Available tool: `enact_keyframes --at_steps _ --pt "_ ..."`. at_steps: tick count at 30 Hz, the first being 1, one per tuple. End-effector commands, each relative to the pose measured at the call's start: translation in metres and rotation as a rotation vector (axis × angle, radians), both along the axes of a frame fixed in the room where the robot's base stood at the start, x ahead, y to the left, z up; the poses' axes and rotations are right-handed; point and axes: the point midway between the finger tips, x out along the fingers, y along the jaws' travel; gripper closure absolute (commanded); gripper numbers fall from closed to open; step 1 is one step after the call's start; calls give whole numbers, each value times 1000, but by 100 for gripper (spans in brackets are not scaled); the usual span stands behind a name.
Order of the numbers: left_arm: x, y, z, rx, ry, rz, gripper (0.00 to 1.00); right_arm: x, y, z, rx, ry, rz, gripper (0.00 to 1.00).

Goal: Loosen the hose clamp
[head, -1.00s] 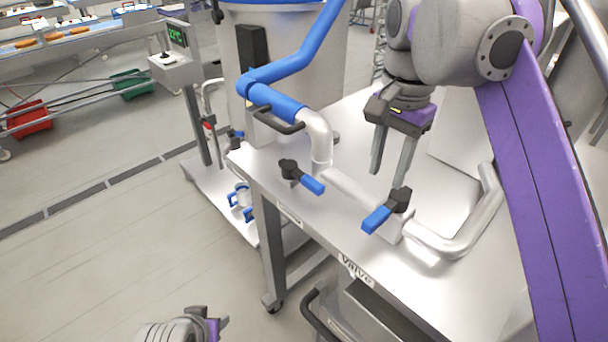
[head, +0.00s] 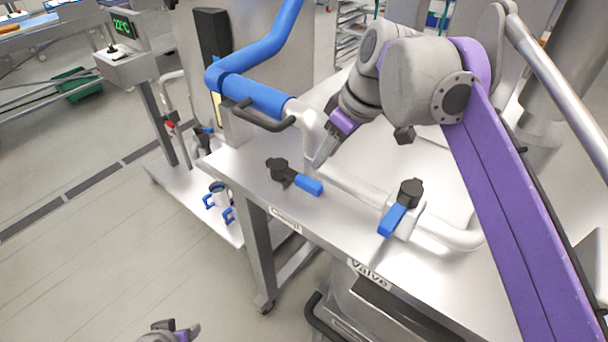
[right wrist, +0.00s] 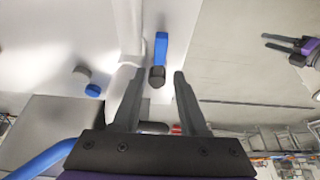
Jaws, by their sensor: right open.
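A blue hose (head: 250,92) ends on a bent metal pipe (head: 308,118) above the steel table. A black curved handle (head: 262,120), which looks like the hose clamp's lever, sits beside the hose end. My right gripper (head: 320,160) is open and empty, close to the pipe bend, right of the handle and apart from it. In the right wrist view its fingers (right wrist: 157,90) are spread, with a black knob and blue lever seen beyond them. My left gripper (head: 180,328) is low at the bottom edge; in the right wrist view (right wrist: 280,44) its fingers look apart.
Two black-knobbed valves with blue levers, the left one (head: 282,170) and the right one (head: 405,205), stand on the table (head: 330,235). A label reading "Valve" (head: 368,275) is on the front edge.

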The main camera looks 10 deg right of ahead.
Motion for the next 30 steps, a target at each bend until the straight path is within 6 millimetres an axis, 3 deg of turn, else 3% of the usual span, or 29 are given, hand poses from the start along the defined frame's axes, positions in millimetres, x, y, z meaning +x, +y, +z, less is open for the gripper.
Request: enact_keyframes --at_steps 15,21,29,30 --pt "-4 0 -9 0 7 0 50 26 21 -81 0 1 -2 57" --pt "-4 0 -10 0 8 0 50 30 24 -92 0 1 -2 57" --pt "-4 0 -10 0 8 0 50 30 24 -93 0 1 -2 57" --pt "-4 0 -10 0 8 0 50 30 24 -93 0 1 -2 65"
